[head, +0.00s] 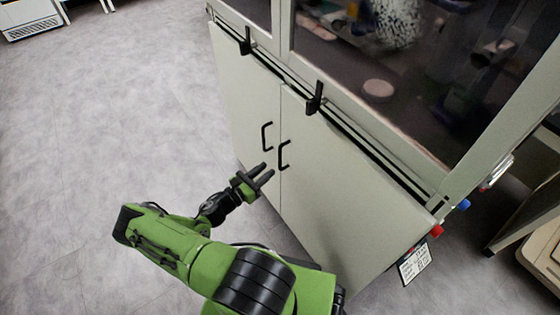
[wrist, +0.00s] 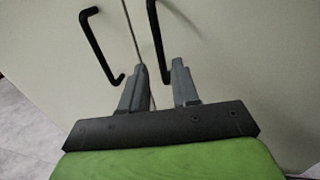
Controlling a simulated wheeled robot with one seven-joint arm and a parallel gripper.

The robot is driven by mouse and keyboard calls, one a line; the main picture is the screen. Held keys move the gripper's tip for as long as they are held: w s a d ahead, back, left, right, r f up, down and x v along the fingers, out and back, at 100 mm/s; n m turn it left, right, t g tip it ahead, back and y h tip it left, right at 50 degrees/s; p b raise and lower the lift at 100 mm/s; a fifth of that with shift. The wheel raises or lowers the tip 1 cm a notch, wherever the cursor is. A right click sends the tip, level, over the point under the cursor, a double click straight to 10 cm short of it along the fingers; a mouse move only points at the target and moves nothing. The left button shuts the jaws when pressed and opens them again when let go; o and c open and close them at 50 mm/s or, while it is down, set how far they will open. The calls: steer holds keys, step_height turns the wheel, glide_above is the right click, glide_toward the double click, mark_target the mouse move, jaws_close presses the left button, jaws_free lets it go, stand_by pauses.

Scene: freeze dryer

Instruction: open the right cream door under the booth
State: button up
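The right cream door (head: 330,185) is under the booth, and it looks shut, with a thin seam between it and the left door. Its black bar handle (head: 284,155) is near that seam; it also shows in the wrist view (wrist: 157,40). My gripper (head: 266,171) is just below and left of this handle in the head view. In the wrist view my two grey fingers (wrist: 160,70) are apart, with the lower part of the right handle between or just beyond their tips. I cannot tell whether they touch it. Nothing is held.
The left cream door (head: 245,100) with its own black handle (head: 266,137) is close beside my gripper. The glass-fronted booth (head: 380,60) rises above, with black latches along its lower edge. Grey floor (head: 120,110) is clear to the left. A table stands at the far right.

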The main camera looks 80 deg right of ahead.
mark_target(280, 168)
steer(key=b+x, duration=0.1)
steer(key=x, duration=0.6)
steer(key=shift+s+d, duration=0.2)
steer(key=shift+d, duration=0.1)
jaws_close()
